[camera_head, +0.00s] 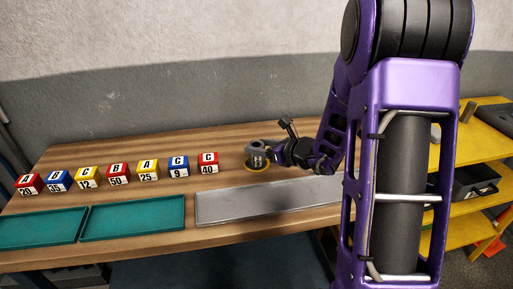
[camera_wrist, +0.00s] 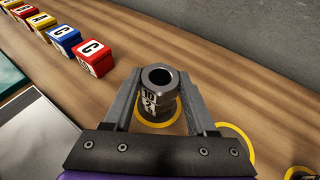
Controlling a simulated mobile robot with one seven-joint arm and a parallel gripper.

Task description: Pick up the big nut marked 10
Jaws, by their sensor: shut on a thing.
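The big nut (camera_wrist: 153,103) is a grey metal piece with a round hole in its top and a label that reads 10. It stands upright between the two fingers of my gripper (camera_wrist: 160,88), which is shut on it. A yellow ring on the table shows around its lower part. In the head view the nut (camera_head: 257,157) is over a yellow ring (camera_head: 259,168) near the back of the table, with my gripper (camera_head: 266,150) reaching it from the right. I cannot tell whether its underside touches the table.
A row of lettered, numbered blocks (camera_head: 118,175) stands to the left on the wooden table (camera_head: 160,144). Two green trays (camera_head: 135,218) and a grey tray (camera_head: 268,201) lie along the front. Another yellow ring (camera_wrist: 249,142) is right of the nut. A grey wall (camera_head: 180,85) rises behind.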

